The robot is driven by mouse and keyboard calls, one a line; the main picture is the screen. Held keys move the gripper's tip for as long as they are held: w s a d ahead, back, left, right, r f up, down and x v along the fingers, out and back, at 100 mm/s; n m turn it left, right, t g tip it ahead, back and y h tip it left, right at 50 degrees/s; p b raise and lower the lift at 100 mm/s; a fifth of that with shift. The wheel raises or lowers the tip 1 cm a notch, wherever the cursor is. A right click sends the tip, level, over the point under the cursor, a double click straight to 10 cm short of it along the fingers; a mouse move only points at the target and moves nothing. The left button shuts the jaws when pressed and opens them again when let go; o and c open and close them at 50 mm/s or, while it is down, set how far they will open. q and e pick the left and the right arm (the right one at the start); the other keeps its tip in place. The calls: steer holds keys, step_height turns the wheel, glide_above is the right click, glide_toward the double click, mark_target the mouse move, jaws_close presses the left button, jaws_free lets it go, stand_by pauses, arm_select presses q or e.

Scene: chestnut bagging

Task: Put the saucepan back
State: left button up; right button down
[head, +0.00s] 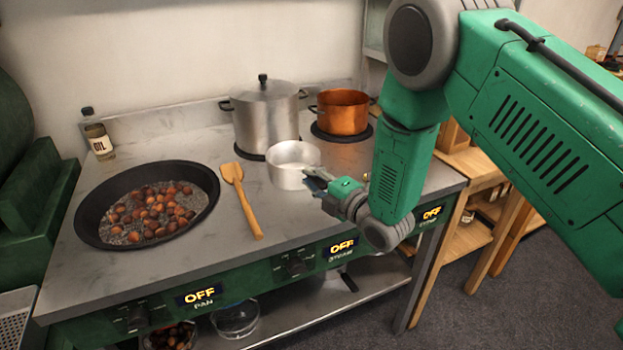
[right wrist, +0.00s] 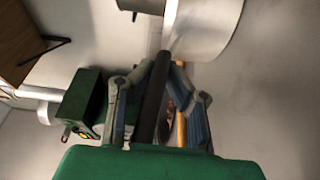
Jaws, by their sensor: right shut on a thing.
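The saucepan (head: 293,176) is a small, plain silver pot in the middle of the stove top in the head view, upright, in front of the tall pot. Whether it touches the surface I cannot tell. My right gripper (head: 318,182) is at its right front side. In the right wrist view, the gripper (right wrist: 160,85) is shut on the saucepan's dark handle (right wrist: 154,88), and the pale saucepan body (right wrist: 206,22) shows at the top. The fingers hide part of the handle in the head view. My left gripper is not in view.
A tall lidded pot (head: 265,118) and a copper pot (head: 343,112) stand on back burners. A wooden spatula (head: 243,201) lies left of the saucepan. A black pan (head: 88,226) of chestnuts and an oil bottle (head: 98,136) are further left. The panel displays read OFF.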

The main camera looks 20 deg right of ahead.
steer(key=shift+a, duration=0.3)
steer(key=c, duration=1.6)
jaws_free()
steer(key=shift+s, duration=0.1)
steer(key=shift+o, duration=0.2)
steer(key=shift+d, duration=0.2)
steer(key=shift+d, duration=0.1)
steer(key=v, duration=1.2)
steer(key=s+f+m+g+h, duration=0.2)
steer(key=s+f+m+g, duration=0.3)
steer(key=f, duration=0.4)
steer(key=s+f+m+g+h, duration=0.2)
steer(key=s+f+m+g, duration=0.1)
steer(key=s+f+m, duration=0.4)
steer(key=s+f+m+g+h, duration=0.1)
steer(key=s+f+m+g, duration=0.3)
steer(key=s, duration=0.5)
steer(key=s+f+m+g, duration=0.4)
steer(key=s, duration=0.4)
steer(key=shift+s+f+m+h, duration=0.15)
steer(key=shift+s+m+h, duration=0.25)
